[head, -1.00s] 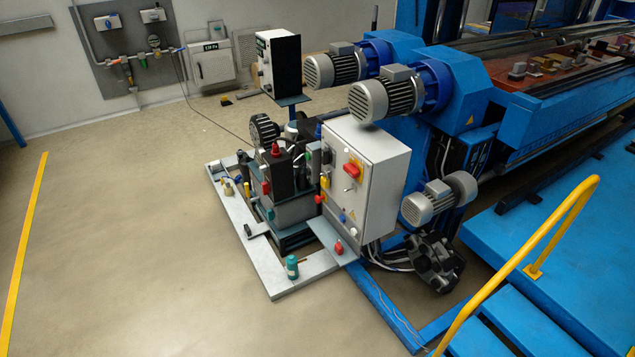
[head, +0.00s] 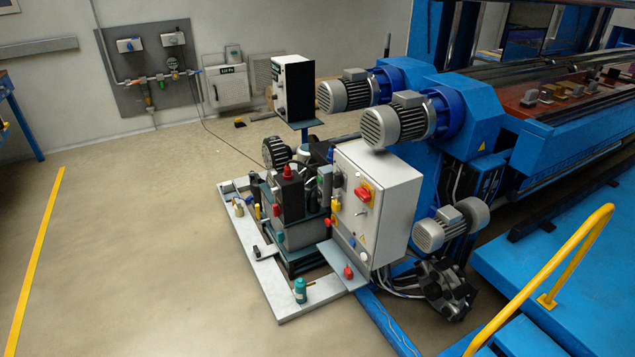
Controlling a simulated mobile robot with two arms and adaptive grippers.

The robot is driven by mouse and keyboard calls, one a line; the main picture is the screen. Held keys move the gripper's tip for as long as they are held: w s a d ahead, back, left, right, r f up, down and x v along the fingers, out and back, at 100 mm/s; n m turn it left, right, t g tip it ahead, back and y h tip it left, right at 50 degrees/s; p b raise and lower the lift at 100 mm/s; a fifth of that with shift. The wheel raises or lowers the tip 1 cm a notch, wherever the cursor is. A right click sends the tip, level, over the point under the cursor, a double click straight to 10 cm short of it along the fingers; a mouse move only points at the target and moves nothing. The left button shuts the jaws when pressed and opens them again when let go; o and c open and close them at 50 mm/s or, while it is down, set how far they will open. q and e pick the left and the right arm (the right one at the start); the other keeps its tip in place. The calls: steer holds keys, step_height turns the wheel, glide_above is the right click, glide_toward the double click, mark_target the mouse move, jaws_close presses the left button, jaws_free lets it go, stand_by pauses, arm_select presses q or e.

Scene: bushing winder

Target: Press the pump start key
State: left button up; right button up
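The light grey control box (head: 384,205) stands in the middle of the head view, on the pump unit's frame. Its front carries a red rotary switch on a yellow plate (head: 364,194), a small toggle or key-like part (head: 361,211) below it, and small buttons lower down. I cannot tell which of these is the pump start key, and no labels are legible. The pump unit (head: 292,212), with a dark tank and red cap, stands just left of the box. Neither of my grippers is in view.
A pale frame (head: 263,283) surrounds the pump unit, with a teal bottle (head: 300,290) on its near corner. Open floor (head: 150,240) lies to the left. Blue steps and a yellow handrail (head: 560,265) are at right. Motors (head: 392,125) overhang behind the box.

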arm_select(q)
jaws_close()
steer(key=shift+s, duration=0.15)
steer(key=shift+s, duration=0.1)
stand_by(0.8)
